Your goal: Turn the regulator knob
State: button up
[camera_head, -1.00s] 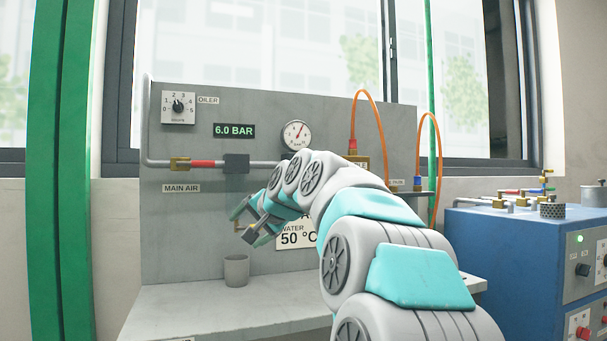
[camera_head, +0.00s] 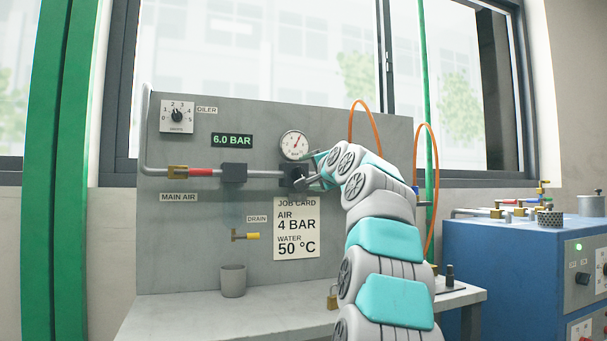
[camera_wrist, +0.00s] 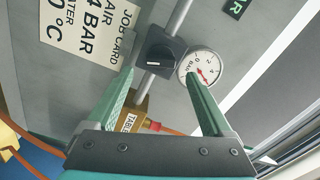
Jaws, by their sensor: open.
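The regulator knob (camera_wrist: 154,62) is a dark round knob with a white mark on a dark block in the pipe, beside the pressure gauge (camera_wrist: 202,69). In the head view the dark regulator block (camera_head: 290,179) sits just below the gauge (camera_head: 294,145), partly hidden by my gripper (camera_head: 317,178). My gripper's green fingers (camera_wrist: 158,74) are open and empty in the wrist view, their tips appearing on either side of the knob. I cannot tell whether they touch it. The display (camera_head: 232,140) reads 6.0 BAR.
The job card (camera_head: 297,230) below reads air 4 BAR, water 50 °C. A drain valve with a yellow handle (camera_head: 252,236) and a grey cup (camera_head: 233,281) are to the left. Orange hoses (camera_head: 434,180) loop at the right, near a blue cabinet (camera_head: 500,262).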

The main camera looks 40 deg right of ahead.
aim_at(303, 174)
jog(key=shift+p+x, duration=0.3)
jog(key=shift+x, duration=0.9)
jog(key=shift+w+d+r, duration=0.1)
jog(key=shift+w+r, duration=0.05)
jog(key=shift+w, duration=0.1)
jog(key=shift+p+x, duration=0.6)
jog(key=shift+x, duration=0.3)
grip_shut()
jog(key=shift+w, duration=0.1)
